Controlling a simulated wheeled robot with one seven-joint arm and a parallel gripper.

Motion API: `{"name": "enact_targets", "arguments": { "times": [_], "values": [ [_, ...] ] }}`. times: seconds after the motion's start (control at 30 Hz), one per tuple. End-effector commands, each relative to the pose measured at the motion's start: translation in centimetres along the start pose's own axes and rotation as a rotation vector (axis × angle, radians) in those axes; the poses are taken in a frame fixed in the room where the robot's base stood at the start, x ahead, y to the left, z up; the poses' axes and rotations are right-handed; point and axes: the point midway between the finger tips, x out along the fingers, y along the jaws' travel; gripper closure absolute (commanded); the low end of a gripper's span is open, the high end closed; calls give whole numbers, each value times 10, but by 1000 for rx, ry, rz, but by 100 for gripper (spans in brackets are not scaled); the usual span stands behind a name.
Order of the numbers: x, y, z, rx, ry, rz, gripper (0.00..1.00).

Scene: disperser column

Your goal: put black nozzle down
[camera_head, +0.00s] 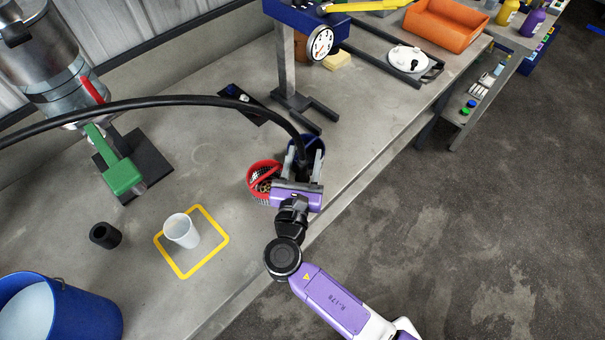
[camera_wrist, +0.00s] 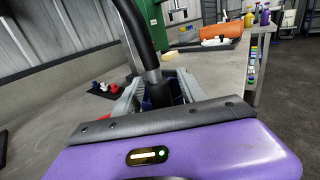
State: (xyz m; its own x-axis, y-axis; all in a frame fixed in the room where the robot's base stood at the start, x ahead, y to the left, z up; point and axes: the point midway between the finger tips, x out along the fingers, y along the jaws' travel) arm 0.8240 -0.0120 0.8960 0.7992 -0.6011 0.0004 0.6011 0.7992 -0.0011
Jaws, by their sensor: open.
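The black nozzle (camera_wrist: 153,80) is at the end of a thick black hose (camera_head: 235,101) that arches across from the left. Its tip points down into a blue container (camera_head: 316,151) near the table's front edge. My gripper (camera_head: 302,170) is around the nozzle, with its fingers on either side; in the wrist view my gripper (camera_wrist: 155,95) shows its two grey fingers apart with the nozzle between them. Whether a finger touches the nozzle I cannot tell. The nozzle's lower end is hidden inside the container and behind the fingers.
A red basket (camera_head: 264,167) stands left of my gripper. A white cup (camera_head: 181,231) stands in a yellow square (camera_head: 188,273). A blue stand with a gauge (camera_head: 320,43) rises behind. A black cylinder (camera_head: 105,235) and blue bucket (camera_head: 98,315) are at left. The table middle is mostly clear.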

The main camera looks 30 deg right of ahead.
Motion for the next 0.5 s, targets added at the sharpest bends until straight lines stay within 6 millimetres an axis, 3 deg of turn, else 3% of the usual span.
{"name": "enact_targets", "arguments": {
  "times": [0.33, 0.5],
  "values": [
    [8, 0, 0, 1, 0, 0, 54],
    [8, 0, 0, 1, 0, 1, 87]
  ]
}}
